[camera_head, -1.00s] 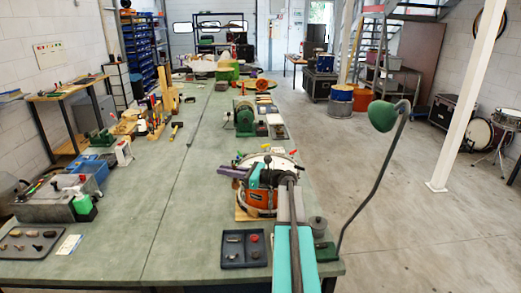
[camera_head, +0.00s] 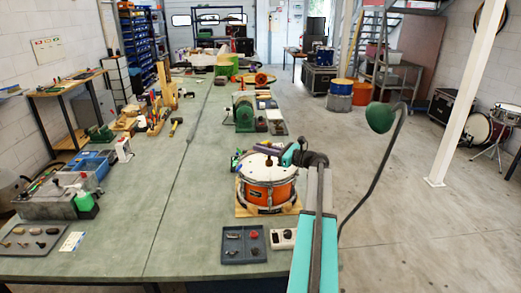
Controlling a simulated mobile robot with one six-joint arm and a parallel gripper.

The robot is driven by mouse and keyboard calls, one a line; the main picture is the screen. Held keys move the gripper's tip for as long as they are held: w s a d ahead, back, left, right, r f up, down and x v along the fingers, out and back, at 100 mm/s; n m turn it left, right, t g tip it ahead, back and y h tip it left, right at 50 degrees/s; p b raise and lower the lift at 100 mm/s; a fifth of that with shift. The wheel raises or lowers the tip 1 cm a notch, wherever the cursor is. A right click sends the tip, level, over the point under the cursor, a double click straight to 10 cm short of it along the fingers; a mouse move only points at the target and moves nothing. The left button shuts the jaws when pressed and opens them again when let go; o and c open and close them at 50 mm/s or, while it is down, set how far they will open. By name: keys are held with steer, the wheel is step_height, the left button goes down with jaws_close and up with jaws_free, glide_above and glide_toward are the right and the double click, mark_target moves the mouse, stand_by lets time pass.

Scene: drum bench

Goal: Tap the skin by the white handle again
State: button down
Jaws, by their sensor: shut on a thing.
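The orange drum (camera_head: 267,197) stands on a wooden board (camera_head: 240,211) near the right edge of the bench, its pale skin (camera_head: 257,173) facing up. My gripper (camera_head: 268,150) is over the far part of the skin, reaching in from the right. It looks shut on a small dark brown thing (camera_head: 268,160), which hangs down over the skin. I cannot tell whether that thing touches the skin. A green handle (camera_head: 236,160) shows at the left of the rim. I cannot make out the white handle; my gripper and arm cover part of the far and right rim.
A dark compartment tray (camera_head: 243,244) and a pale box with knobs (camera_head: 283,239) lie in front of the drum. A green machine (camera_head: 244,112) stands behind it. A green lamp (camera_head: 381,117) on a bent stem rises at the right. The bench left of the drum is clear.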

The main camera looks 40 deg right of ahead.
steer(key=shift+f, duration=0.25)
steer(key=shift+f+b, duration=2)
steer(key=shift+f, duration=0.85)
steer(key=shift+r, duration=2.65)
steer(key=w+a+f+n+g+y+b, duration=0.1)
steer(key=w+a+f+n+g+y, duration=0.2)
steer(key=a, duration=1.2)
steer(key=w+a+f+n+y+b, duration=0.1)
steer(key=a+f+y, duration=0.35)
steer(key=a, duration=1.05)
steer(key=s+a+f+n+g, duration=0.1)
steer(key=a+f, duration=0.2)
steer(key=a, duration=0.5)
steer(key=s+a+f+n+g+y+b, duration=0.1)
steer(key=s+a+f, duration=0.1)
steer(key=a, duration=0.6)
steer(key=s+a+f+n+g, duration=0.1)
steer(key=s+a+f, duration=0.1)
steer(key=a, duration=0.7)
steer(key=shift+s+f+g, duration=0.15)
steer(key=shift+f+g, duration=0.15)
steer(key=shift+f, duration=0.55)
